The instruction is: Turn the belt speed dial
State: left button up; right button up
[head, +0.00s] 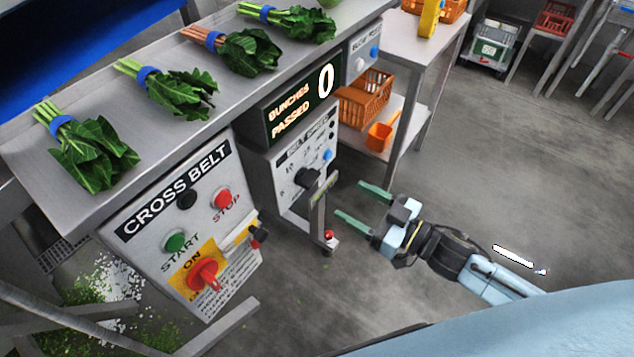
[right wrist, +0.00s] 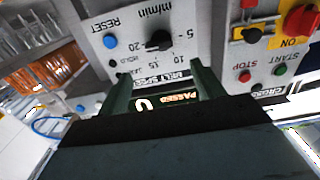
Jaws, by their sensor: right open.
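The belt speed panel (head: 290,190) is a pale plate under the bunches-passed display. Its black dial (head: 307,177) sits at the middle of the plate. The dial (right wrist: 159,40) also shows in the right wrist view, upside down, with a printed scale around it. My right gripper (head: 350,199) is open and empty, with its two green fingers apart, to the right of the panel and clear of the dial. In the right wrist view the fingers (right wrist: 161,72) point toward the panel, with the dial beyond the gap between them. My left gripper is not in view.
A grey upright post (head: 318,215) stands between the panel and my right gripper. A blue reset button (head: 327,155) is near the dial. The cross belt panel (head: 190,230) with start, stop and a red switch is at left. Tied greens (head: 90,150) lie on the belt. Open floor lies at right.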

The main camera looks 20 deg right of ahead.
aim_at(315, 180)
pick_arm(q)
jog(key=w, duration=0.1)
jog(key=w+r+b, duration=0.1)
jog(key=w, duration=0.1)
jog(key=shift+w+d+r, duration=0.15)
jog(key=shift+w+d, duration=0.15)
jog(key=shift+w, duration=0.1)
pick_arm(e)
jog(key=x, duration=1)
jog(key=shift+w+a, duration=0.1)
jog(key=c, duration=1)
